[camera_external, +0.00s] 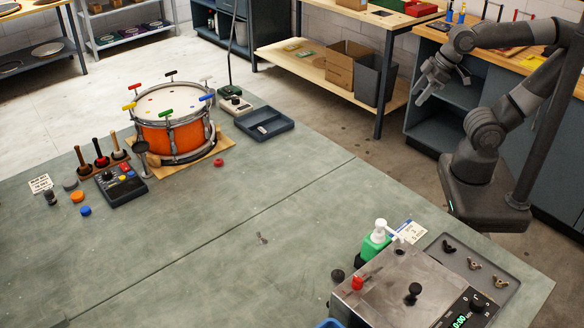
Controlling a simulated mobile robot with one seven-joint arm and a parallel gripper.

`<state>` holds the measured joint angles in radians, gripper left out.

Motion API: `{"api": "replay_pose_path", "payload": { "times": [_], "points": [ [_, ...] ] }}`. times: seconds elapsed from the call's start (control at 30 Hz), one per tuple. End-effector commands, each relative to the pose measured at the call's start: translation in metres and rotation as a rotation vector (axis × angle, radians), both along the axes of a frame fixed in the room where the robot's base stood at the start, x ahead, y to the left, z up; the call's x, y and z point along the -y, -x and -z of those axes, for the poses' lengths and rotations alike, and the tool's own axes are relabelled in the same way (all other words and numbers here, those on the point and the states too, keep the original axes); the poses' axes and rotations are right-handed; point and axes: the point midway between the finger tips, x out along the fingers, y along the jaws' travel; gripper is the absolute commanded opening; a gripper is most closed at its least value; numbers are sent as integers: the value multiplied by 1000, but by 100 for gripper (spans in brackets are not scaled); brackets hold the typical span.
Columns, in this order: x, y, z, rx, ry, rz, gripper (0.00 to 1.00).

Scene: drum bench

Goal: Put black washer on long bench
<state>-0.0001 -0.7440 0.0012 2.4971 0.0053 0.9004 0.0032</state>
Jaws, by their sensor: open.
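My gripper (424,94) is open and empty. It is raised at the upper right, well apart from the grey-green bench (215,232) that fills the foreground. No black washer can be made out for certain. A dark grey round piece (70,184) lies at the left of this bench, near an orange one (77,197) and a blue one (85,211). A long wooden-topped bench (367,22) stands behind. I cannot tell which bench is the long one.
An orange drum (172,139) with coloured-handled keys stands on the foreground bench. A steel-topped machine (385,287) and a green bottle (374,241) stand at its right. A blue-grey tray (264,124) lies beyond the drum. The bench middle is mostly clear, except for a small metal piece (262,238).

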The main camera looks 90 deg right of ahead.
Motion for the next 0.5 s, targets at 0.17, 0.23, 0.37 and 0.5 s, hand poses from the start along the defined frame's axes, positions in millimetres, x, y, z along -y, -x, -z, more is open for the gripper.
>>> {"api": "replay_pose_path", "payload": {
  "times": [0.17,0.23,0.37,0.5],
  "points": [
    [-18,-20,3,-61,-75,30,57],
    [-31,-33,6,-104,-128,53,57],
    [-59,-59,14,-192,-232,104,57],
    [-90,-87,25,-292,-342,166,57]
  ]
}}
